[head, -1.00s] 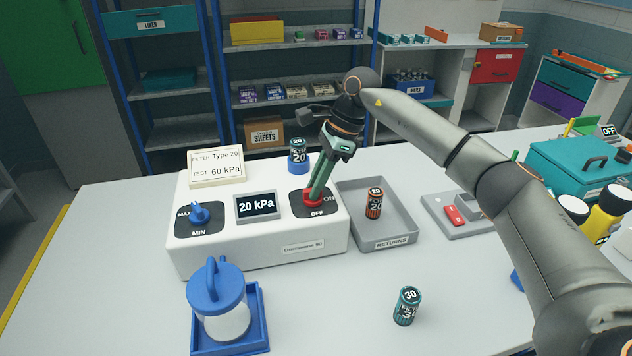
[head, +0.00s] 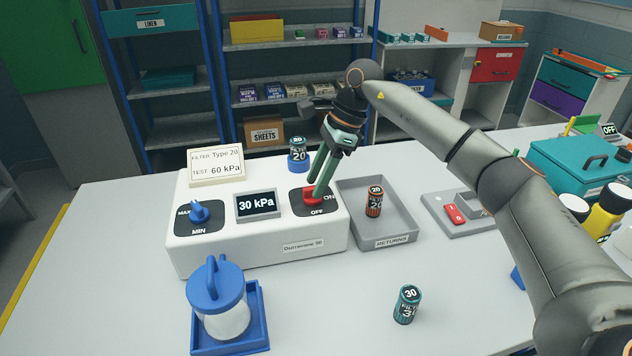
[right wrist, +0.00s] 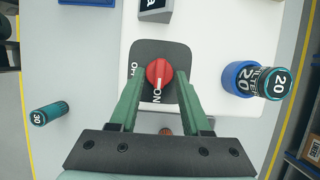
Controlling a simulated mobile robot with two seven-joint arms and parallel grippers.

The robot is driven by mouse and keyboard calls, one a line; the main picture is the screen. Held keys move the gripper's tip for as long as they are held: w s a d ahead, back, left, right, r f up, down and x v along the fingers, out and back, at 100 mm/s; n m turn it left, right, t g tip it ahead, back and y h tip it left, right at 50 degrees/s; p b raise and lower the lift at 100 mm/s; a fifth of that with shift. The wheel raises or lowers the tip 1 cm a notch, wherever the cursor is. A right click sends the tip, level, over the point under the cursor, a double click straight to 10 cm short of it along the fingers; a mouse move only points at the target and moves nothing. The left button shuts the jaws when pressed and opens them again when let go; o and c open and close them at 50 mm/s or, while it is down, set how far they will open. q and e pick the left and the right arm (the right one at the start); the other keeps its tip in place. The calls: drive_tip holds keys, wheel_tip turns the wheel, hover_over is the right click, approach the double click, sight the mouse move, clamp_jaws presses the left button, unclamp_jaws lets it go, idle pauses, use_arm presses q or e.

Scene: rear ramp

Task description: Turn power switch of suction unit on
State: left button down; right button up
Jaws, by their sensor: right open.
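The white suction unit (head: 262,254) stands on the table. Its red power switch (head: 311,196) sits on a dark plate marked ON and OFF. In the right wrist view the switch (right wrist: 159,72) has a white mark pointing toward ON. My right gripper (head: 316,188) is open over the switch in the head view. In the right wrist view its green fingers (right wrist: 157,86) stand apart on either side of the knob, with nothing held. The unit's display (head: 256,205) reads 30 kPa. My left gripper is not in view.
A blue dial (head: 200,212) is on the unit's left. A lidded jar (head: 219,300) stands in front. A grey returns tray (head: 384,243) holds an orange filter (head: 374,202). A teal filter (head: 407,305) stands on the open front table.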

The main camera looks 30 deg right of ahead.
drive_tip(key=v, duration=1.1)
drive_tip(key=shift+r, duration=0.2)
drive_tip(key=shift+s+d, duration=0.15)
